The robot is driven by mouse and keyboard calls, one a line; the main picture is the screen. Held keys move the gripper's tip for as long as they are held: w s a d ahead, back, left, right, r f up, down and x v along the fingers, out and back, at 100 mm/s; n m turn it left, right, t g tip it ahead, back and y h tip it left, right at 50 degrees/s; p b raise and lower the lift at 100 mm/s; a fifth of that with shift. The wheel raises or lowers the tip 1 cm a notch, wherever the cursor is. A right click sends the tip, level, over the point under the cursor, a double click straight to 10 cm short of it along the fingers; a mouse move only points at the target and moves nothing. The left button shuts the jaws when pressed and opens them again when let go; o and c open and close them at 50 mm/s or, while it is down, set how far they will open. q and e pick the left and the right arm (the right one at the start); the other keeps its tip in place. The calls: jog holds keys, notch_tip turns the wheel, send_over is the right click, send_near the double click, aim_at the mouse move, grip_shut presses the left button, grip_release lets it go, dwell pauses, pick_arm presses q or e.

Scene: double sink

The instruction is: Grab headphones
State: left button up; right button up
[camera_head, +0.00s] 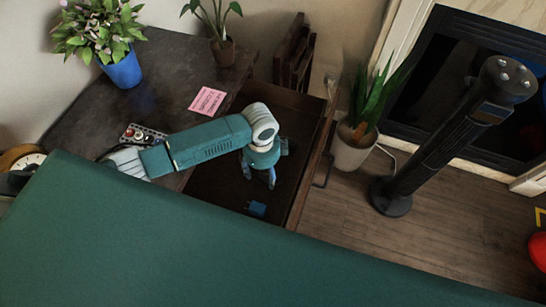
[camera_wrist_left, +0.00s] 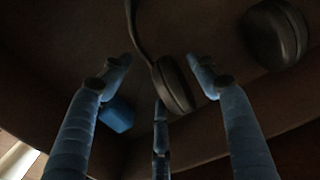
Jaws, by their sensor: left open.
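Dark headphones lie in the open drawer in the left wrist view. One ear cup (camera_wrist_left: 175,86) is between my spread blue fingers, the thin band runs up from it, and the other ear cup (camera_wrist_left: 277,34) is at the upper right. My left gripper (camera_wrist_left: 161,76) is open around the near ear cup and not closed on it. In the head view my left gripper (camera_head: 260,180) points down into the drawer (camera_head: 217,188); I cannot make out the headphones there. My right gripper is not in view.
A small blue block (camera_head: 257,208) lies in the drawer near the gripper, left of the ear cup in the wrist view (camera_wrist_left: 117,114). The drawer's front wall (camera_head: 308,178) is close. A remote-like panel (camera_head: 143,134), pink note (camera_head: 207,100) and potted plants stand on the dark desk (camera_head: 165,70).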

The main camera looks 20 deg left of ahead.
pick_arm(q)
jog(key=shift+f, duration=0.75)
jog(key=c, duration=1.4)
jog(key=shift+r, duration=0.15)
jog(key=shift+c, duration=0.2)
